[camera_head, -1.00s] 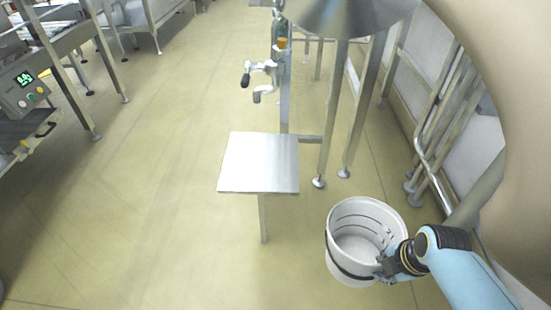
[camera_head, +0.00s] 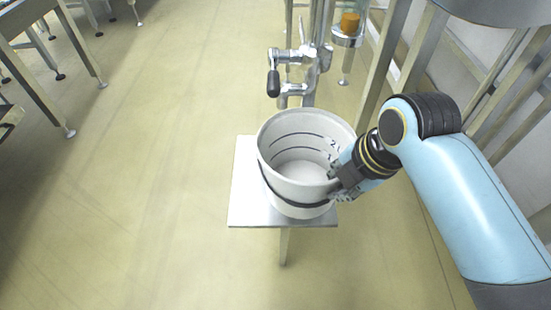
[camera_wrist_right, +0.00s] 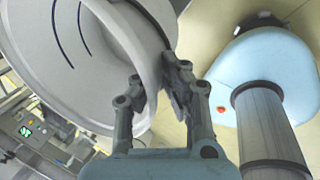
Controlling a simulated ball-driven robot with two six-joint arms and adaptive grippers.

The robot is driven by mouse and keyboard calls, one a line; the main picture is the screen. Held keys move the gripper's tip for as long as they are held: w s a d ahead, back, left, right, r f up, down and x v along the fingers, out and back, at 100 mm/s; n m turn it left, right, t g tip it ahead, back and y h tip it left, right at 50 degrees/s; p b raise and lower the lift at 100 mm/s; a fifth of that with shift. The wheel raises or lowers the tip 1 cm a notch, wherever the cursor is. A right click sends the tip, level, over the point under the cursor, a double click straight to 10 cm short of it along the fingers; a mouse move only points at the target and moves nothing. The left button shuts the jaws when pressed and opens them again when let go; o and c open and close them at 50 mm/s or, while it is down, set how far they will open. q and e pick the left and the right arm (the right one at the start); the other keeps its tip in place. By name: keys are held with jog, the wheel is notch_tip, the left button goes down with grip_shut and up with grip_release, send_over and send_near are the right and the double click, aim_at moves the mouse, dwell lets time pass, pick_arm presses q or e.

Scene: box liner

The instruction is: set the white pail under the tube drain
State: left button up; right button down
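The white pail (camera_head: 303,205) is upright at the small metal shelf (camera_head: 243,200), over its right part; I cannot tell whether its base touches the shelf. The pail is empty, with dark level marks inside. The tube drain (camera_head: 290,92), a metal spout with a black-handled valve, is just behind and above the pail's far rim. My right gripper (camera_head: 342,186) is shut on the pail's right wall. In the right wrist view, the fingers (camera_wrist_right: 155,88) pinch the wall of the pail (camera_wrist_right: 100,45) from both sides. My left gripper is not in view.
A vertical metal post (camera_head: 316,50) carries the valve, with a clear tube holding something orange (camera_head: 349,22) beside it. A steel hopper (camera_head: 500,8) and its legs stand at the right.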

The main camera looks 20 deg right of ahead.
jog(key=w+f+b, duration=0.2)
jog(key=w, duration=0.2)
jog(key=b, duration=0.3)
send_over(303, 172)
jog(key=f, duration=0.4)
jog(key=shift+s+d+f, duration=0.15)
jog(key=shift+s+f, duration=0.2)
jog(key=shift+s, duration=0.05)
jog(key=shift+w+f, duration=0.1)
jog(key=shift+f, duration=0.05)
notch_tip(303, 172, down, 4)
jog(key=shift+r+b, duration=0.15)
jog(key=shift+b, duration=1.05)
jog(key=shift+r, duration=0.1)
jog(key=c, duration=1.9)
grip_release()
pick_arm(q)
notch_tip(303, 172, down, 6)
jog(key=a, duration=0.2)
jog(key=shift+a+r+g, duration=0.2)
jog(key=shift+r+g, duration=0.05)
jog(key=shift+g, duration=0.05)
pick_arm(e)
jog(key=o, duration=0.4)
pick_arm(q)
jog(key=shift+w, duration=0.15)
